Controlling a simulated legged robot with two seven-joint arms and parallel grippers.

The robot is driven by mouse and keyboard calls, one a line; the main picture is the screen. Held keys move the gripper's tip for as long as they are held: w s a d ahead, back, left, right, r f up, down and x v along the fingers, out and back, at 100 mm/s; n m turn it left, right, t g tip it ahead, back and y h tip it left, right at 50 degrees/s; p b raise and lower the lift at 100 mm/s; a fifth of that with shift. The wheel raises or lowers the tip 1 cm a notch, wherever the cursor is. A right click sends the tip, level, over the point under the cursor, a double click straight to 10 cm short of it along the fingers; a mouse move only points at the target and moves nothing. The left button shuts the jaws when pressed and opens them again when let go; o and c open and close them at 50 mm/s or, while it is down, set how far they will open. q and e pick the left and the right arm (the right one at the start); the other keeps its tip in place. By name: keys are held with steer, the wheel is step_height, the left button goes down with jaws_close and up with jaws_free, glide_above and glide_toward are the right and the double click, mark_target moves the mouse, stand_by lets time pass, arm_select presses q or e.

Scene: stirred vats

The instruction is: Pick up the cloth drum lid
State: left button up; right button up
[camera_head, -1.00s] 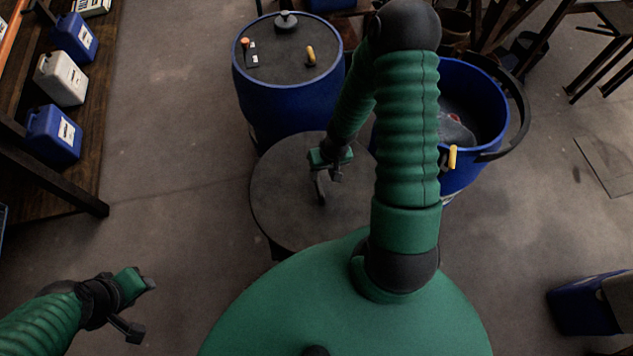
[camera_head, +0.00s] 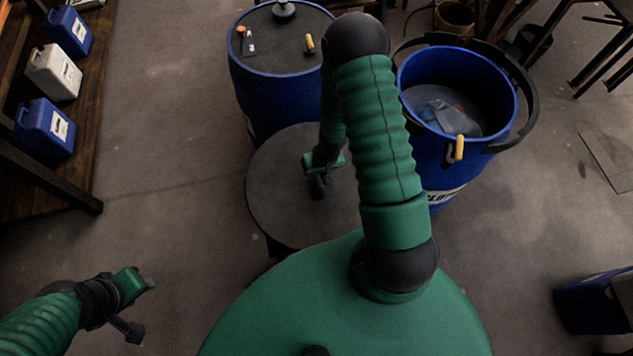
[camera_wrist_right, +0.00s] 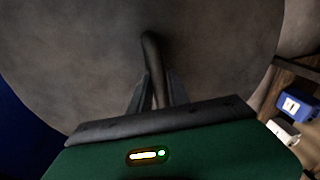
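The drum lid (camera_head: 278,190) is a round, flat, dark grey disc lying level in front of me, below my right arm. A curved dark handle stands up from its middle and shows best in the wrist view, with the lid's grey face (camera_wrist_right: 75,65) behind it. My right gripper (camera_head: 318,186) is at this handle. In the wrist view its two fingers (camera_wrist_right: 157,78) close in on both sides of the handle. My left gripper (camera_head: 146,306) is empty, its fingers spread, over bare floor at lower left.
A closed blue drum (camera_head: 262,100) stands behind the lid. An open blue drum (camera_head: 437,165) with cloth-like contents (camera_head: 445,112) stands to the right, partly behind my arm. A shelf (camera_head: 80,165) with jugs is at left; a blue bin (camera_head: 580,305) is at lower right.

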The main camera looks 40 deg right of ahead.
jaws_close()
stand_by(1.1)
